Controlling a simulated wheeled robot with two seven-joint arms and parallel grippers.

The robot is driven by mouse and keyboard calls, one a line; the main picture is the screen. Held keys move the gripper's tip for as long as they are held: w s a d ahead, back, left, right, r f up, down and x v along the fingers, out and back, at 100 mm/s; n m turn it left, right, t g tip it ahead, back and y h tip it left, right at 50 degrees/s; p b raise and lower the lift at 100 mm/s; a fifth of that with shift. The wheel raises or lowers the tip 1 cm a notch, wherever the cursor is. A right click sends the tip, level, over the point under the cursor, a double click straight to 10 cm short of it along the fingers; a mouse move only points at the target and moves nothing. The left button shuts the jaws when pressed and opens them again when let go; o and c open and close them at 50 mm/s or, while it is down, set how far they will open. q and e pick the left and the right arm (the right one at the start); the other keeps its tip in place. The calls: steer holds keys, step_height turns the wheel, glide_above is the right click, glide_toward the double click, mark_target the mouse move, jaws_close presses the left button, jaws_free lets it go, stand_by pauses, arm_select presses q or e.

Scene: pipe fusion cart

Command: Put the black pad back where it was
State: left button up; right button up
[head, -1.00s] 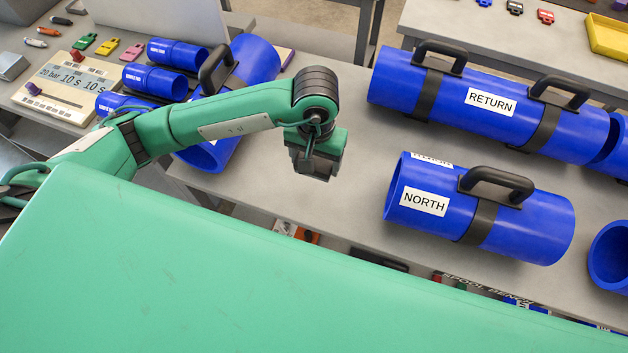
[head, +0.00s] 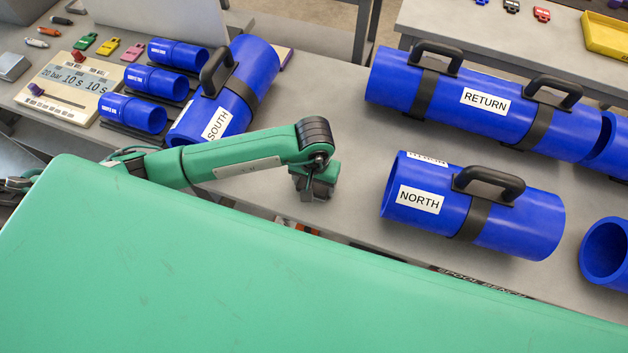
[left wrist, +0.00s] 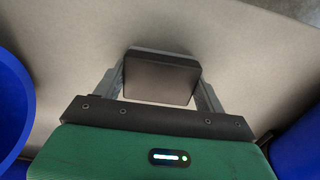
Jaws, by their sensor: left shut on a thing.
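My left gripper (head: 313,192) is over the bench near its front edge, between the SOUTH and NORTH spools. In the left wrist view its two fingers are shut on a dark rectangular block, the black pad (left wrist: 160,80), which sits between them. The pad's underside and how high it is above the bench cannot be told. My right gripper is not in view.
The NORTH spool (head: 520,222) and the long RETURN spool (head: 450,85) lie to the right. The grey bench (head: 330,105) is clear between them.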

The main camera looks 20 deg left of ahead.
arm_select(q)
steer(key=shift+f, duration=0.2)
steer(key=o, duration=0.9)
steer(key=shift+r, duration=0.1)
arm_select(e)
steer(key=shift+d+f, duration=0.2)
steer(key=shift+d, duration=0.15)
arm_select(q)
steer(key=shift+r, duration=0.45)
steer(key=shift+r+b, duration=1.65)
steer(key=shift+r, duration=4.05)
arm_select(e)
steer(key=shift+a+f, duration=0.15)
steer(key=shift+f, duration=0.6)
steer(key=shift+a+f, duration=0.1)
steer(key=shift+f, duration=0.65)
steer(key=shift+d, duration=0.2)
